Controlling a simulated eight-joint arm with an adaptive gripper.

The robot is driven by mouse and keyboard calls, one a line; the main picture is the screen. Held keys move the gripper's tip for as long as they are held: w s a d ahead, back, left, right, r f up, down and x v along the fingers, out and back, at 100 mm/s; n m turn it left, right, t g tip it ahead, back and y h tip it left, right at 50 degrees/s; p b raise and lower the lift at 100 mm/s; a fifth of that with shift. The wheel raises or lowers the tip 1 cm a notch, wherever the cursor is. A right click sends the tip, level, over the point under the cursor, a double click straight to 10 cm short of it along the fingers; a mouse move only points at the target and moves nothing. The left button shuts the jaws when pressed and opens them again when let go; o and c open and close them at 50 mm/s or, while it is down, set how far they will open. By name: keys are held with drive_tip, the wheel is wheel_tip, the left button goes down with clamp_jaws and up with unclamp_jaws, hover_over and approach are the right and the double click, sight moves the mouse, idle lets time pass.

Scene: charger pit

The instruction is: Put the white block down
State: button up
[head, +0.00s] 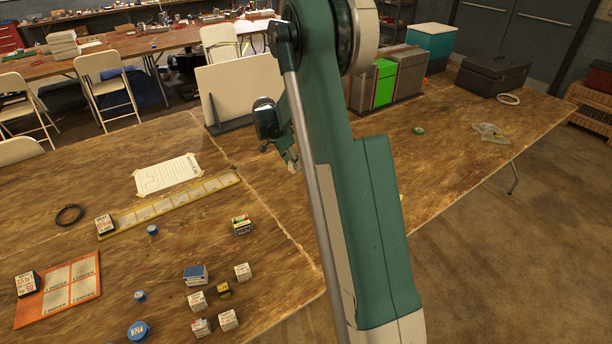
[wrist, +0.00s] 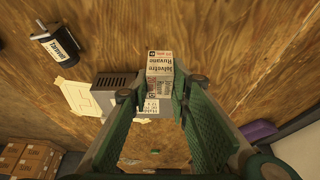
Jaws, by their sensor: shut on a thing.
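In the wrist view, a white block with dark and red lettering (wrist: 160,67) sits between the fingertips of my gripper (wrist: 158,88), which is shut on it. Bare wood shows beyond the block; I cannot tell whether it touches a surface. In the head view, my gripper (head: 287,160) is partly behind my arm, in front of the standing pale board. The held block cannot be made out clearly there.
Several similar small boxes (head: 242,271) stand at the table's front left, near blue round tins (head: 138,330). An orange card (head: 58,290), a yellow strip (head: 170,205) and a paper sheet (head: 168,175) lie left. Green and grey bins (head: 384,84) stand at back right. The right tabletop is mostly clear.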

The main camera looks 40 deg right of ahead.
sight(295, 170)
drive_tip(key=shift+f+b, duration=0.4)
drive_tip(key=shift+f, duration=1.9)
drive_tip(key=shift+f+b, duration=0.45)
drive_tip(key=shift+f, duration=1.4)
drive_tip(key=shift+f, duration=0.1)
drive_tip(key=o, duration=0.8)
drive_tip(key=shift+o, duration=0.4)
drive_tip(key=p+v, duration=0.2)
drive_tip(key=v, duration=1)
